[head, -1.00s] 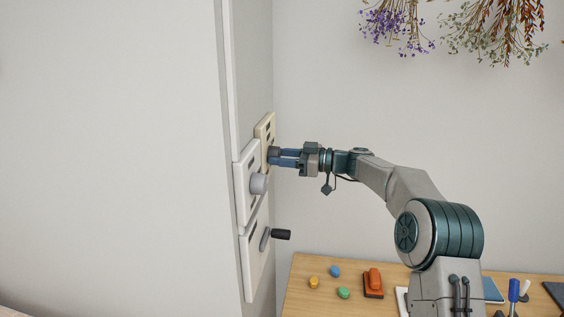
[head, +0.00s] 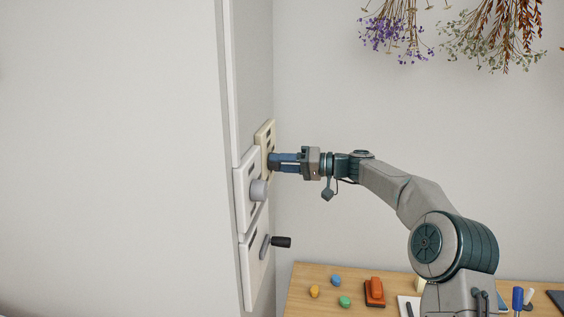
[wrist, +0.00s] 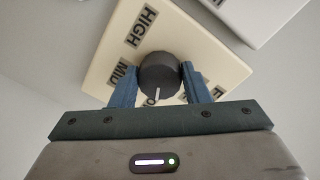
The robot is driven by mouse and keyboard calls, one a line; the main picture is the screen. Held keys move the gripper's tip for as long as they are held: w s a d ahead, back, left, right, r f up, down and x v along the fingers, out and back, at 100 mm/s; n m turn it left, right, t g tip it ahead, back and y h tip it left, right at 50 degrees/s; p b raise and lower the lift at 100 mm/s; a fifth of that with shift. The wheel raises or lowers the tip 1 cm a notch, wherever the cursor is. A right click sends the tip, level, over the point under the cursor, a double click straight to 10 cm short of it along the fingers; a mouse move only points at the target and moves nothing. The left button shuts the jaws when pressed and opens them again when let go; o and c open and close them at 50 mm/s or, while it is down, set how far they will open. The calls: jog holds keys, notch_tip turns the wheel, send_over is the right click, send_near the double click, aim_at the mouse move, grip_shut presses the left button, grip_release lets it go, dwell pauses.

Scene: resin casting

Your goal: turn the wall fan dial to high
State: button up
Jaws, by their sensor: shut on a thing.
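The wall fan dial (wrist: 159,75) is a dark round knob on a cream plate (wrist: 185,42), with a white pointer line. In the wrist view the pointer aims down, at a label mostly hidden by my gripper. The HIGH label (wrist: 141,26) is at the dial's upper left and the MID label (wrist: 123,73) at its left. Another label at right is partly covered. My gripper (wrist: 158,88) is shut on the dial, one blue finger on each side.
Below and nearer on the same wall are a white plate with a grey knob (head: 258,190) and another with a black-handled crank (head: 281,242). A wooden table (head: 305,275) below holds small coloured pieces and an orange block (head: 374,291). Dried flowers (head: 395,30) hang upper right.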

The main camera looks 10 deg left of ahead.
jog(key=shift+w+r+m+g+y+p, duration=0.2)
jog(key=shift+m+p, duration=2)
jog(key=shift+m, duration=2.55)
jog(key=shift+w+f+m+g+y+p, duration=0.1)
jog(key=shift+m+g+p, duration=0.15)
jog(key=shift+m+p, duration=3.2)
jog(key=shift+w+r+m+g+y+p, duration=0.2)
jog(key=shift+m+p, duration=0.7)
jog(key=shift+m, duration=5.1)
jog(key=shift+s+f, duration=0.1)
jog(key=shift+s, duration=0.05)
jog(key=o, duration=1)
